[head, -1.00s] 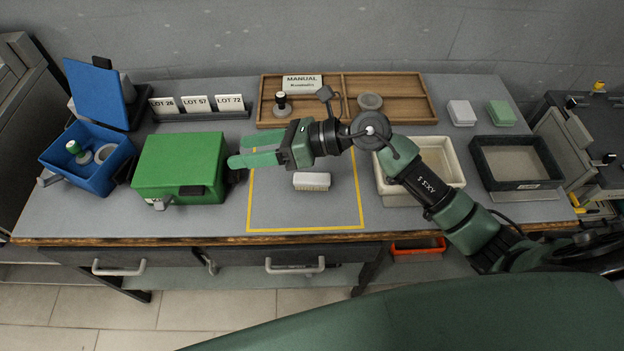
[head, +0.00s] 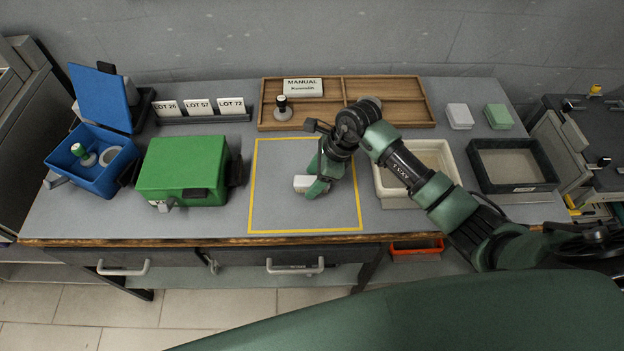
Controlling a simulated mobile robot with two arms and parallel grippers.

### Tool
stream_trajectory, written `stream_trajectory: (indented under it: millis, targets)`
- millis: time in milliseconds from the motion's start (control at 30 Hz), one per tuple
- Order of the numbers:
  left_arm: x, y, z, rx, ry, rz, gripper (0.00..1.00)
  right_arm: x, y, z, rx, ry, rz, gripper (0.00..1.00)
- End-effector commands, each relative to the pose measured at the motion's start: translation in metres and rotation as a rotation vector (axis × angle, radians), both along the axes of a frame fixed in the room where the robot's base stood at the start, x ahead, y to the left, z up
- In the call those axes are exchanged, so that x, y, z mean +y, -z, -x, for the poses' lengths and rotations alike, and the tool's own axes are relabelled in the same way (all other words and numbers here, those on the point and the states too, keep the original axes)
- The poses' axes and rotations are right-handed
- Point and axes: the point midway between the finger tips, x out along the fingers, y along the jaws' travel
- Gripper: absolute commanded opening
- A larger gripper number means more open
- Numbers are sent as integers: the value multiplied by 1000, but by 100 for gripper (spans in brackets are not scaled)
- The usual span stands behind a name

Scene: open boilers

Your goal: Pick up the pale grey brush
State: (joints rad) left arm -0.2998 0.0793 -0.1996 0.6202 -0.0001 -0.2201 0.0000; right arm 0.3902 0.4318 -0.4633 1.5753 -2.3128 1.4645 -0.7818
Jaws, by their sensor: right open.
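The pale grey brush (head: 302,184) lies on the table inside the yellow-outlined square. Its left end shows; my gripper hides the rest. My right gripper (head: 316,188) points down at the brush, with its green fingers at the brush's right part. The jaws are open; I cannot tell whether they touch the brush. My left gripper is not in view.
A closed green box (head: 182,168) and an open blue box (head: 88,160) stand at the left. A wooden tray (head: 390,115) lies behind the square. A cream tray (head: 448,160) and a black-rimmed tray (head: 552,170) are at the right. The square's front is clear.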

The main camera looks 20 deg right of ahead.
Motion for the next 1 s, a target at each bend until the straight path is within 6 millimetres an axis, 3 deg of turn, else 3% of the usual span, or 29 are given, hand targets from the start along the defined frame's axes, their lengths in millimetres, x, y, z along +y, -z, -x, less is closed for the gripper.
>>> stream_trajectory:
  millis: [133, 767, 1000]
  targets:
    - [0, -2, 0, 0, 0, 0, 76, 3, 9, -1, 0, 0, 0, 58]
    - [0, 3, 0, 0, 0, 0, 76, 3, 13, -2, -2, 0, 1, 58]
    - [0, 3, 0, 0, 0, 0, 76, 3, 12, -1, -1, 0, -1, 0]
